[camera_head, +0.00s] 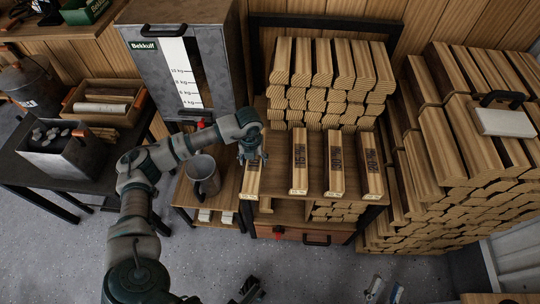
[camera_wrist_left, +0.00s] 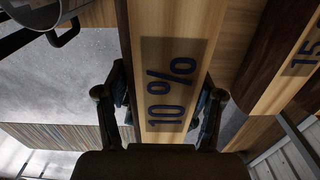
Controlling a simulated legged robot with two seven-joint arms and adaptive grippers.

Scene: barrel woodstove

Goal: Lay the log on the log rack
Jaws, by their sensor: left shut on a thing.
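The log marked "10 %" (camera_head: 251,183) has a pale face and is at the left edge of the wooden shelf. It fills the middle of the left wrist view (camera_wrist_left: 170,70). My left gripper (camera_head: 252,156) is shut on this log, with a finger on each side of it. I cannot tell whether the log touches the shelf. The log rack (camera_head: 255,60) has a black frame and holds a neat pile of split logs behind the shelf. A dark jaw-like part (camera_head: 250,290) at the bottom edge may be my right gripper; its state is unclear.
Three more marked logs (camera_head: 299,165) lie on the shelf to the right. A large log stack (camera_head: 440,150) blocks the right. Grey floor is open in front.

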